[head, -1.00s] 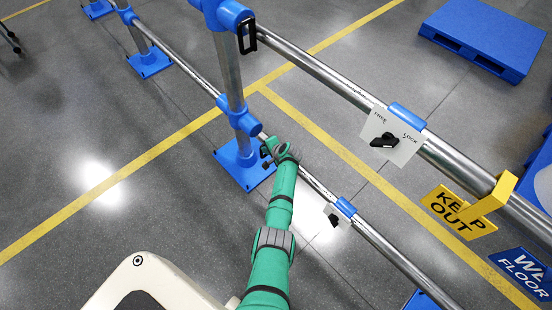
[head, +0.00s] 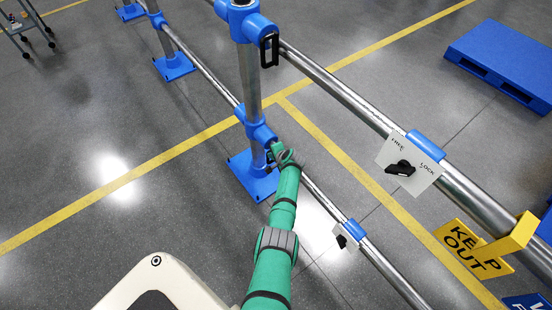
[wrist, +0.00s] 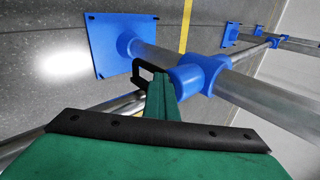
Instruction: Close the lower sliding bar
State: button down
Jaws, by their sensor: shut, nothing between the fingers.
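The lower sliding bar (head: 322,202) is a thin silver tube running from the lower blue socket (head: 258,131) of the upright post down to the right. It passes through a blue sleeve (head: 355,229) with a small white plate and black knob (head: 341,241). My green gripper (head: 278,154) is at the bar's post end, close beside the socket. In the wrist view its shut fingers (wrist: 160,97) are beside a black loop handle (wrist: 143,76) and close to the blue socket (wrist: 192,77). Whether they touch the handle is unclear. The fingers hide the bar's end.
The thicker upper bar (head: 340,92) runs above, with a FREE/LOCK plate (head: 411,165) and a yellow KEEP OUT sign (head: 475,250). The post's blue base (head: 250,177) is bolted to the floor. A blue pallet (head: 505,60) lies at upper right.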

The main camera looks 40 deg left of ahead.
jog(key=d+f+v, duration=0.1)
jog(key=v, duration=1.2)
jog(key=shift+s+d+f, duration=0.35)
jog(key=shift+s+d, duration=0.05)
jog(key=s+d+f+t+h, duration=0.1)
jog(key=s+d+f+t, duration=0.2)
jog(key=d, duration=0.5)
jog(key=s+d+f+t+h, duration=0.1)
jog(key=s+d+f, duration=0.35)
jog(key=d, duration=0.45)
jog(key=s+d+r+t+h, duration=0.2)
jog(key=s+d+r+t, duration=0.1)
jog(key=s+d, duration=0.8)
jog(key=s+d+r+n+t+h, duration=0.25)
jog(key=s+d+r, duration=0.45)
jog(key=s+r, duration=0.35)
jog(key=s+d+r+n+t, duration=0.1)
jog(key=s+r, duration=0.3)
jog(key=r, duration=0.4)
jog(key=s+d+r+t+h, duration=0.1)
jog(key=s+r+t, duration=0.1)
jog(key=s+r, duration=0.3)
notch_tip(320, 180, up, 4)
jog(key=shift+s+f+n, duration=0.15)
jog(key=shift+s+n, duration=0.1)
jog(key=shift+n, duration=0.1)
